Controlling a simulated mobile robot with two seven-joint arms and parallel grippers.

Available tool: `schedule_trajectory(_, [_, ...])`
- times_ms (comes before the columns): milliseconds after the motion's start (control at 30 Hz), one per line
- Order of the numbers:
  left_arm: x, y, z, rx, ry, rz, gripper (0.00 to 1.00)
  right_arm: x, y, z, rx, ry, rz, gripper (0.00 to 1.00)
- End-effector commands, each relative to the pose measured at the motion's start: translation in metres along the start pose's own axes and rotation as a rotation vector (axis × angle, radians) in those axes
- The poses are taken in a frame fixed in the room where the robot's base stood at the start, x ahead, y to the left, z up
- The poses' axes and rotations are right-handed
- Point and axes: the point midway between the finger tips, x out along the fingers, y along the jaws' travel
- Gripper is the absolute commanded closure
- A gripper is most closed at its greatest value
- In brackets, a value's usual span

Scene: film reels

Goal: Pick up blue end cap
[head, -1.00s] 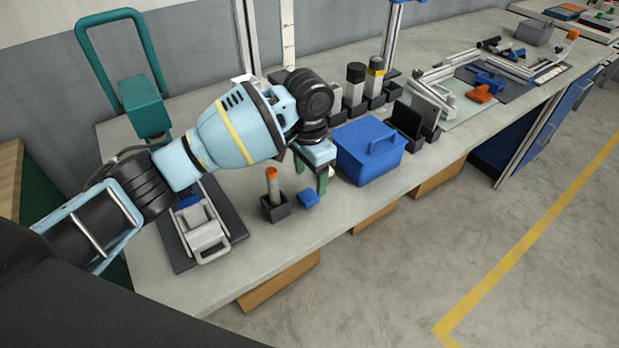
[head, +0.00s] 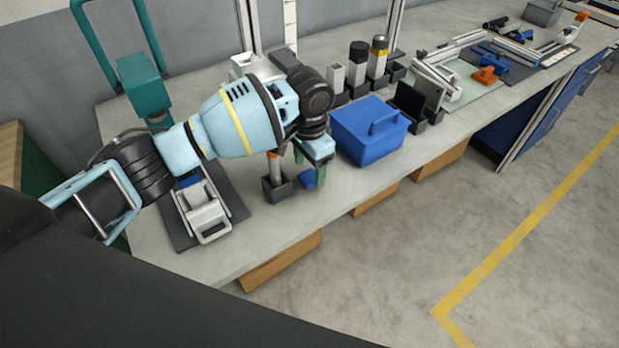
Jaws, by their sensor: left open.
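The blue end cap (head: 308,179) lies on the grey bench near its front edge, just right of a dark square holder. My left gripper (head: 311,172) points down over the cap, its green fingers open. One finger shows just right of the cap and partly overlaps it in view; the other is mostly hidden beside the holder. I cannot tell whether the fingers touch the cap. My right gripper is not in view.
The dark holder (head: 276,190) with an upright grey, orange-topped tool stands close left of the cap. A blue tote (head: 366,140) stands close right. A clamp fixture (head: 206,216) sits on a dark plate to the left. The bench's front edge (head: 318,227) is near.

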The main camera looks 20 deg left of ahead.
Motion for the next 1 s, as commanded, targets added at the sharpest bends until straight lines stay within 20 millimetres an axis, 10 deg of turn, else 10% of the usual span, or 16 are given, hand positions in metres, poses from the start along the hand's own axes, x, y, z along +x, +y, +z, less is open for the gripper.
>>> schedule_trajectory(467, [0.024, 0.000, 0.000, 0.001, 0.001, -0.001, 0.36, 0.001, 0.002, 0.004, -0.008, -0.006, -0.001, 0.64])
schedule_trajectory(833, [0.024, 0.000, 0.000, 0.001, 0.001, -0.001, 0.84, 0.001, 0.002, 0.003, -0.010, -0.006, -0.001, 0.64])
schedule_trajectory(1000, [0.023, 0.000, 0.000, 0.001, 0.002, -0.001, 0.84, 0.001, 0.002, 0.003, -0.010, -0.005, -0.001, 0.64])
